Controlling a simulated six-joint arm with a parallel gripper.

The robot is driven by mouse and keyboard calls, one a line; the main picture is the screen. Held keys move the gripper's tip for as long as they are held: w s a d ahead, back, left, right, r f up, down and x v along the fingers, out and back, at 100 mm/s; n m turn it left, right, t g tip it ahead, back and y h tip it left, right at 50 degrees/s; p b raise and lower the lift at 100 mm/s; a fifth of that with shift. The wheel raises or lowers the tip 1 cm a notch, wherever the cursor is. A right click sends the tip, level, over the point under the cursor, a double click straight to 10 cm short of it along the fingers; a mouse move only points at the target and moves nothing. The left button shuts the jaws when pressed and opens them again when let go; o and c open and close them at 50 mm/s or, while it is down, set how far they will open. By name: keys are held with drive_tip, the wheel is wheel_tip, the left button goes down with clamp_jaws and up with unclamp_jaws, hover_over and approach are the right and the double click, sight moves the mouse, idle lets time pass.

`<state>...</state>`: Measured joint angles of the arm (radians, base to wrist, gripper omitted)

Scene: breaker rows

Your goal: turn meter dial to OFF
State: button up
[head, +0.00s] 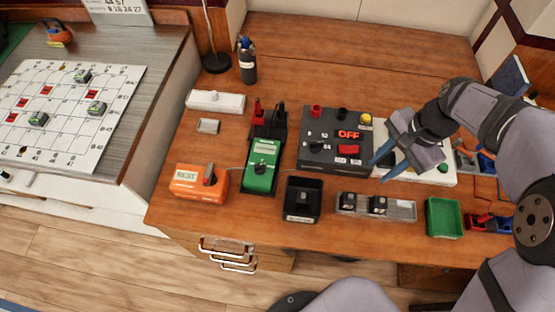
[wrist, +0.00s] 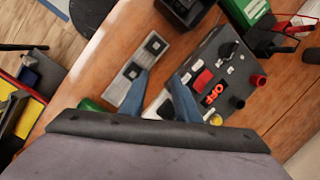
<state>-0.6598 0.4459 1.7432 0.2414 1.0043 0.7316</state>
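The green meter (head: 262,158) lies on the wooden desk left of centre, with a small screen at its top and a dark round dial (head: 261,169) below it. The dial's marks are too small to read. In the wrist view part of the meter (wrist: 246,12) shows at the top edge, cut off. My gripper (head: 378,172) is well to the right of the meter, above the right side of a dark power box. Its blue fingers are apart with nothing between them; the wrist view also shows the open gripper (wrist: 160,80).
The dark power box (head: 325,128) with a red OFF display stands between my gripper and the meter. A black tray (head: 291,212), a grey rail with black breakers (head: 350,211) and a green tray (head: 444,218) line the front. An orange tester (head: 186,184) stands left of the meter.

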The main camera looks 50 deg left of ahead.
drive_tip(key=s+a+f+g, duration=0.15)
drive_tip(key=s+a, duration=0.45)
drive_tip(key=a, duration=0.6)
drive_tip(key=m+g, duration=0.1)
approach(259, 165)
drive_tip(key=shift+p+x, duration=0.55)
drive_tip(key=shift+x, duration=3.55)
drive_tip(key=shift+c, duration=0.2)
clamp_jaws()
